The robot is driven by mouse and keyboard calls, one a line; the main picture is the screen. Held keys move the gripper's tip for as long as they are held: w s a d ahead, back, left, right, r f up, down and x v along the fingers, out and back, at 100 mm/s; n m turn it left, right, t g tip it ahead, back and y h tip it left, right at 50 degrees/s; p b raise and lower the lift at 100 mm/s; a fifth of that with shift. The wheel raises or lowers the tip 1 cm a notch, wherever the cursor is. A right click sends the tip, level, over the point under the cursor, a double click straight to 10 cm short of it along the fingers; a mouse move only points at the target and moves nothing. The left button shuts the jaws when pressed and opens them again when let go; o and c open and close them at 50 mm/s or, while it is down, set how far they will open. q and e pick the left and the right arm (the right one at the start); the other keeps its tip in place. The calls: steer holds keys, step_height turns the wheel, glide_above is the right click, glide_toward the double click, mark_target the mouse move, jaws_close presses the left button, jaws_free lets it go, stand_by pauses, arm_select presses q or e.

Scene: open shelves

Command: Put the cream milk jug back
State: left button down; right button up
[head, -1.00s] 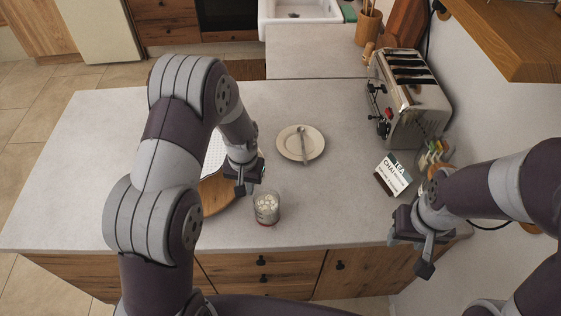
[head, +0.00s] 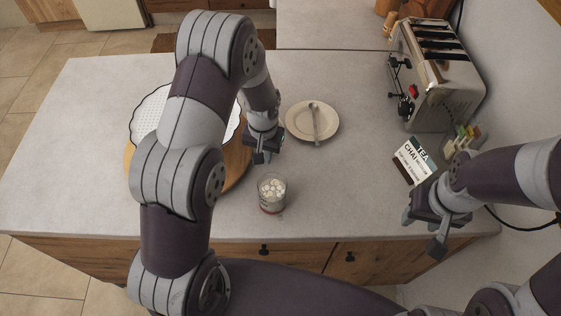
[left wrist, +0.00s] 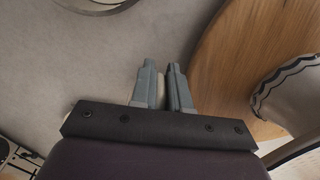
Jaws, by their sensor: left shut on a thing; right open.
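My left gripper (head: 266,152) is low over the counter, between the wooden board and the plate with a spoon. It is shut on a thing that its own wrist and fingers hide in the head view. In the left wrist view my left gripper (left wrist: 166,72) shows a thin cream sliver between its fingers, the cream milk jug (left wrist: 160,92) by its colour; its shape is hidden. My right gripper (head: 425,222) is open and empty near the counter's front right edge, in front of the tea box.
A glass of white lumps (head: 271,190) stands just in front of my left gripper. A cream plate (head: 298,124) with a spoon is to its right. A round board (head: 236,165) bears a white wavy-edged dish (head: 148,108). A tea box (head: 412,160) and toaster (head: 436,80) stand right.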

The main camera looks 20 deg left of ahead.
arm_select(q)
steer(key=shift+w+f+b, duration=0.25)
steer(key=shift+f+b, duration=0.25)
steer(key=shift+f, duration=0.6)
arm_select(e)
step_height(320, 180, down, 4)
steer(key=b, duration=0.2)
arm_select(q)
steer(key=s+d+r+m, duration=0.2)
steer(key=s+d+r, duration=0.1)
steer(key=d+r, duration=0.9)
steer(key=shift+n, duration=0.4)
steer(key=a+f+p, duration=0.1)
steer(key=a+f, duration=0.2)
steer(key=w+a+f+p, duration=0.1)
steer(key=a+f, duration=0.1)
steer(key=a, duration=0.1)
steer(key=w+a+f, duration=0.1)
steer(key=a+f, duration=0.2)
steer(key=shift+a+f+p, duration=0.3)
steer(key=shift+p, duration=0.1)
step_height(320, 180, down, 4)
steer(key=shift+r+p, duration=0.1)
steer(key=shift+p, duration=0.5)
steer(key=shift+f, duration=0.3)
steer(key=shift+a, duration=0.1)
arm_select(e)
steer(key=r, duration=0.3)
steer(key=shift+w+r, duration=0.2)
steer(key=shift+r, duration=0.15)
